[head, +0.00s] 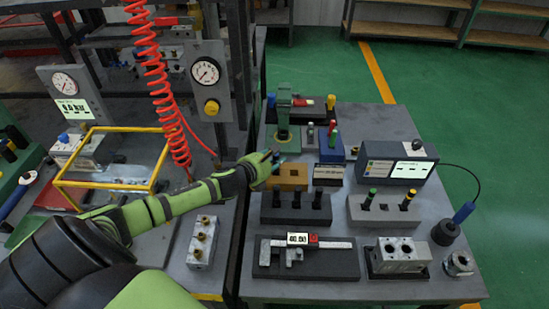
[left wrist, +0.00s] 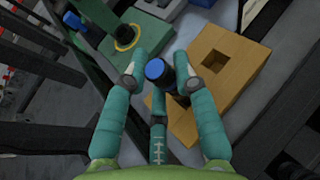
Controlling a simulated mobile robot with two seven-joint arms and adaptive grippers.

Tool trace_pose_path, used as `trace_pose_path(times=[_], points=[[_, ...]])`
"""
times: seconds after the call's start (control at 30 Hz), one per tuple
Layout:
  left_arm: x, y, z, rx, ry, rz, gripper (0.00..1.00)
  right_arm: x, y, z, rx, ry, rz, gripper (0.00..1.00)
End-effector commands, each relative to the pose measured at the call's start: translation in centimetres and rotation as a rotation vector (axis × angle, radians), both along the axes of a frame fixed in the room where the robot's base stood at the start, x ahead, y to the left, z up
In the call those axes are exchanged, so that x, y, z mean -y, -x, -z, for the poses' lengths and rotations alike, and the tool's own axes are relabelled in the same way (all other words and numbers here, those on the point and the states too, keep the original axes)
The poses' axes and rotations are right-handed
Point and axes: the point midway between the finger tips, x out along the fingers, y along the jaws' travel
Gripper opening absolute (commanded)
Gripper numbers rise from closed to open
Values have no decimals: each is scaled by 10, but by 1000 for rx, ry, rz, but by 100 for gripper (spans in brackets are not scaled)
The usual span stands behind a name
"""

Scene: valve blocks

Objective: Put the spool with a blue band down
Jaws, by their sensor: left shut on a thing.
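My left gripper (head: 266,160) reaches over the orange-brown block (head: 288,178) in the head view. In the left wrist view its teal fingers (left wrist: 160,82) are closed around a dark spool with a blue end (left wrist: 156,70). The spool is tilted in that view and partly hidden by the fingers. The orange-brown block (left wrist: 232,58) has an open square hole, and the spool is over or beside its left part. I cannot tell whether the spool touches the block. My right gripper is not in view.
A dark block with spools (head: 296,210) and a grey block with green- and yellow-banded spools (head: 385,212) stand nearer. A green press (head: 284,120) stands behind. A caliper (head: 305,258), a valve block (head: 398,256) and a display box (head: 398,163) crowd the table.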

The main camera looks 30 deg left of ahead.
Motion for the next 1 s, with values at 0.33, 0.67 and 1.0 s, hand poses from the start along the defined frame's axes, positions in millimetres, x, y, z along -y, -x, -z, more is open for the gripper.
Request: trace_pose_path(times=[0.33,0.67,1.0], points=[[0,0,2,0,0,0,52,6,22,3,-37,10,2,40],[-1,3,-1,-2,-1,0,52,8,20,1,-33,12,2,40],[-2,53,-19,-4,-2,3,52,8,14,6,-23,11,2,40]])
